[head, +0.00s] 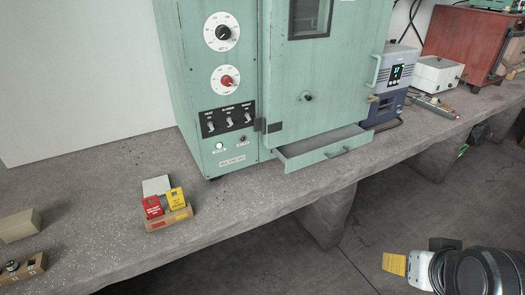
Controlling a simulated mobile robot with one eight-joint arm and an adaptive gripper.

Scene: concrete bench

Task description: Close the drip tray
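The drip tray (312,148) is a pale green drawer at the foot of the green cabinet (228,103). It is pulled out toward the front and stands open, with its grey inside showing. The tray juts out over the front part of the bench, below the cabinet door (318,90), which looks shut. Part of my arm shows at the lower right, over the floor and well apart from the tray. I cannot make out gripper fingers in this view.
The concrete bench (110,225) carries a holder with red and yellow tags (168,214) at front left and small boxes (18,226) at far left. A blue-grey device (392,85) stands right of the cabinet. The space in front of the tray is clear.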

